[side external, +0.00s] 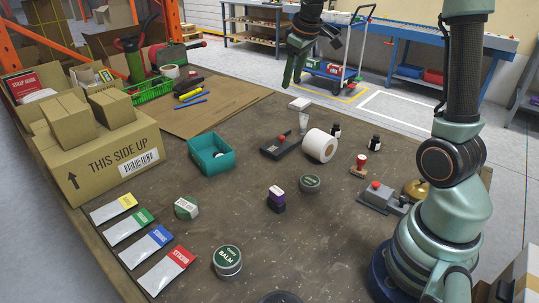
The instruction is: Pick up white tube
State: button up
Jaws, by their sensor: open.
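A small white object (300,104) with a wide flat top stands upright near the middle of the table's far part; it looks like the white tube, though it is too small to be sure. My gripper (293,76) hangs above and beyond it at the top of the picture, with its green fingers pointing down. The gripper is open, appears empty and is apart from the white object. I cannot tell the exact depth between them.
Small dark bottles (375,143) are to the right. A teal bin (226,162), tins and cartons occupy the left and front.

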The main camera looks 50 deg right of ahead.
jog(key=g, duration=0.1)
send_over(303, 117)
jog(key=s+a, duration=0.2)
jog(key=s, duration=0.1)
notch_tip(303, 117, down, 8)
jog(key=shift+n, duration=0.3)
jog(key=x, duration=1.2)
jog(key=shift+d+f, duration=0.3)
grip_shut()
